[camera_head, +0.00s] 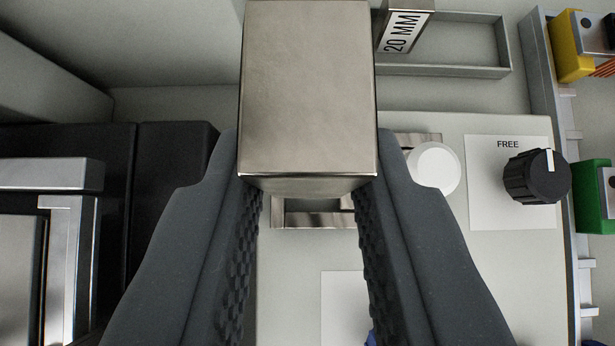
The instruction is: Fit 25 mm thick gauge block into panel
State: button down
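A thick metal gauge block (308,90) is held between the two fingers of my gripper (308,185). The fingers touch its left and right sides, and no size label shows on its visible faces. Below and behind it is the light panel (480,260), with a metal-rimmed slot (310,219) partly showing under the block's lower end. The block hides most of the slot, so I cannot tell whether they touch or line up. A second block marked 20 MM (402,32) lies in a grey tray (462,71) at the upper right.
A black knob (532,177) under the word FREE and a white round button (434,168) are on the panel. Black equipment with metal bars (50,174) stands at left. A rail at right carries yellow (568,48) and green (592,195) connectors.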

jog(key=shift+s+d, duration=0.1)
jog(key=shift+d, duration=0.05)
jog(key=b, duration=0.3)
send_over(308, 227)
jog(key=shift+w+d+f, duration=0.1)
jog(key=shift+f, duration=1.35)
jog(key=shift+w+d+f, duration=0.1)
jog(key=shift+f, duration=1.3)
jog(key=shift+a, duration=0.1)
jog(key=shift+b, duration=0.4)
jog(key=shift+f+b, duration=0.5)
jog(key=shift+f, duration=0.65)
jog(key=c, duration=1.1)
grip_release()
jog(key=shift+s, duration=0.1)
jog(key=shift+c, duration=0.2)
jog(key=shift+s+a+r, duration=0.1)
